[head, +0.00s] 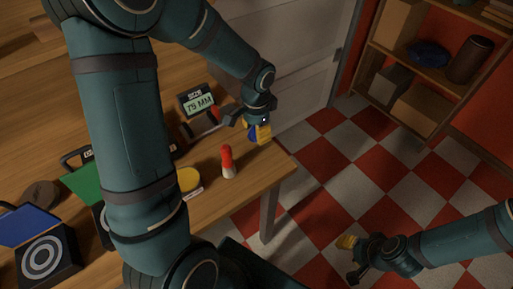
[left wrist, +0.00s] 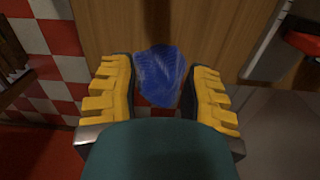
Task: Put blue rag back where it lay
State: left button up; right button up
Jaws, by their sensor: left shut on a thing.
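The blue rag (left wrist: 160,76) is a crumpled bundle between the yellow pads of my left gripper (left wrist: 164,88) in the left wrist view. That gripper is shut on it. In the head view the left gripper (head: 256,134) is at the far right corner of the wooden table (head: 240,192). Only a small blue part of the rag (head: 252,133) shows there, the rest hidden by the fingers. I cannot tell whether the rag touches the table. My right gripper (head: 350,258) is low at the right over the floor, fingers apart and empty.
A red-and-white bottle-like piece (head: 228,162), a yellow disc (head: 189,179) and a "75 MM" display (head: 197,102) are near the left gripper. A target box (head: 44,260) stands at left. A shelf (head: 418,62) at the back right holds several things, including a blue one (head: 430,54).

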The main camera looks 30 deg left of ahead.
aim_at(256, 150)
pick_arm(q)
jog(key=shift+f+b, duration=0.75)
jog(key=shift+f, duration=2.45)
jog(key=shift+f, duration=0.2)
jog(key=o, duration=1.1)
jog(key=shift+r, duration=0.1)
jog(key=shift+w+r, duration=0.1)
jog(key=shift+r, duration=0.15)
notch_tip(256, 150, up, 12)
jog(key=p, duration=0.3)
jog(key=shift+f, duration=0.15)
